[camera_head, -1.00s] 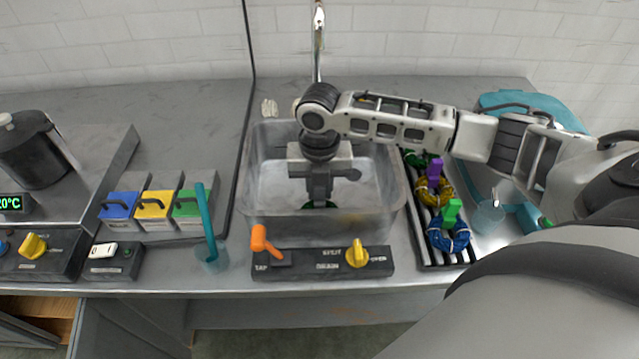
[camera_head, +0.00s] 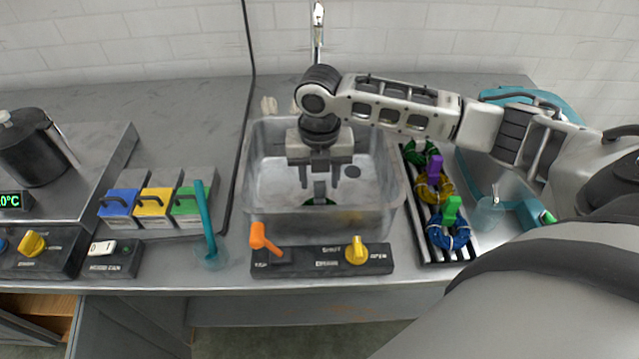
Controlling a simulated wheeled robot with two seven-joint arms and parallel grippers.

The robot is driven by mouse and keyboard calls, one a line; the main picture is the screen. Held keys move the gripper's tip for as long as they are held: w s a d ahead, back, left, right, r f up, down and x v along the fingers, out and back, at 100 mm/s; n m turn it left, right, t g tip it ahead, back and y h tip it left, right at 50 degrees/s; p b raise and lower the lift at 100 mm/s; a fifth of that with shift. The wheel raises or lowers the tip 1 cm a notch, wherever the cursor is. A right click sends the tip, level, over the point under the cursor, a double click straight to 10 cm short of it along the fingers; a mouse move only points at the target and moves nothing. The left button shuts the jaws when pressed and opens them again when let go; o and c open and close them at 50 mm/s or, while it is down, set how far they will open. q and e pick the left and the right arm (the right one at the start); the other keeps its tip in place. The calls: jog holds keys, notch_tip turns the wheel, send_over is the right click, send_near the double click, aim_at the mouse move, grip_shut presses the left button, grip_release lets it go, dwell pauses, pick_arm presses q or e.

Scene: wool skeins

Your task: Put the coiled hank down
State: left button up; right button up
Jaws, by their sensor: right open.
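My right gripper (camera_head: 319,175) points down over the metal sink (camera_head: 250,185), open. Just below it, a small dark green thing (camera_head: 320,201) shows on the sink floor, partly hidden by the gripper; I cannot tell whether it is a coiled hank. On the striped rack (camera_head: 429,255) to the right lie a blue hank (camera_head: 449,238) with a green tag (camera_head: 452,208), a yellow hank (camera_head: 441,188) with a purple tag (camera_head: 434,165), and a green hank (camera_head: 416,157) at the back. My left gripper is not in view.
A faucet (camera_head: 317,40) stands behind the sink. In front is a control panel with an orange lever (camera_head: 262,240) and a yellow knob (camera_head: 356,250). Blue, yellow and green lidded boxes (camera_head: 153,206) and a cup with a teal stick (camera_head: 206,225) stand left. A clear cup (camera_head: 489,213) stands right of the rack.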

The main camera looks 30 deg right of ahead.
notch_tip(320, 180, up, 10)
jog(key=shift+f, duration=0.25)
dwell(0.5)
